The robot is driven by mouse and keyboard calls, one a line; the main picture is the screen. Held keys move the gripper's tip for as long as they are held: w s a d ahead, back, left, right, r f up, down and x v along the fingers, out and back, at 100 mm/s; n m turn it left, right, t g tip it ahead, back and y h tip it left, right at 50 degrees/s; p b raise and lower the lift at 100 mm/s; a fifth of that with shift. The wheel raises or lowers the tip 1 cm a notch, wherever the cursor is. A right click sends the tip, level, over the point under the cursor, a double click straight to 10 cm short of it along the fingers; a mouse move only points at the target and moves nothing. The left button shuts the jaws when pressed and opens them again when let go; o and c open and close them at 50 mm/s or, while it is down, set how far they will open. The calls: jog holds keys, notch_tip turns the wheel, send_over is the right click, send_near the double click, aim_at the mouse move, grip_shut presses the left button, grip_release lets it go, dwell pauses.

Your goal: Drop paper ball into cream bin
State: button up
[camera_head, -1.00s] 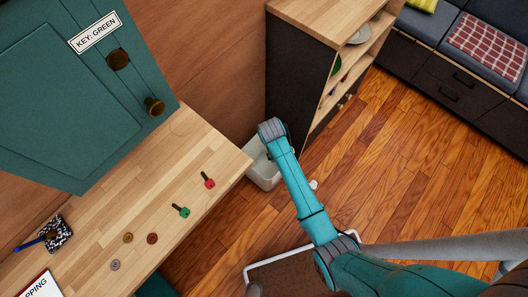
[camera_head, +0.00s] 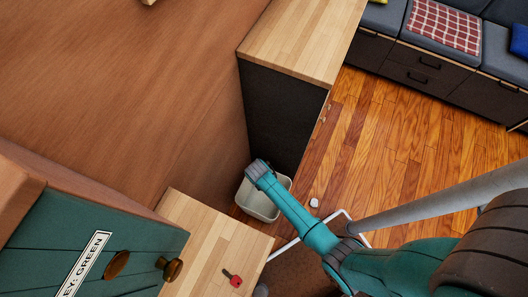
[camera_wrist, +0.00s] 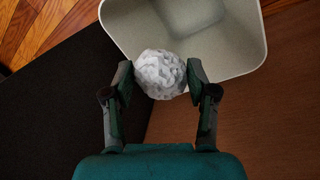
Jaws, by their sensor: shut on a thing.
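My gripper (camera_wrist: 160,78) is shut on a white crumpled paper ball (camera_wrist: 160,72), with one finger on each side of it. In the wrist view the ball overlaps the near edge of the cream bin (camera_wrist: 240,48); its height above the rim is hard to tell. In the head view the bin (camera_head: 259,208) stands on the floor beside the dark side of a wooden-topped cabinet. The end of my arm is over the bin's back left part there, and it hides the fingers and the ball. The bin's visible inside looks empty.
A small white object (camera_head: 314,203) lies on the wood floor right of the bin. The dark cabinet (camera_head: 285,115) stands close behind the bin. A wooden counter (camera_head: 205,235) with a red key (camera_head: 233,279) is at the lower left. Open floor (camera_head: 400,140) lies to the right.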

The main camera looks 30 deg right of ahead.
jog(key=shift+f, duration=2.1)
jog(key=o, duration=0.8)
jog(key=r, duration=0.4)
jog(key=a+r, duration=0.1)
jog(key=r, duration=0.3)
jog(key=a+r, duration=0.1)
jog(key=r, duration=0.2)
jog(key=shift+s+r, duration=0.1)
jog(key=shift+r, duration=0.3)
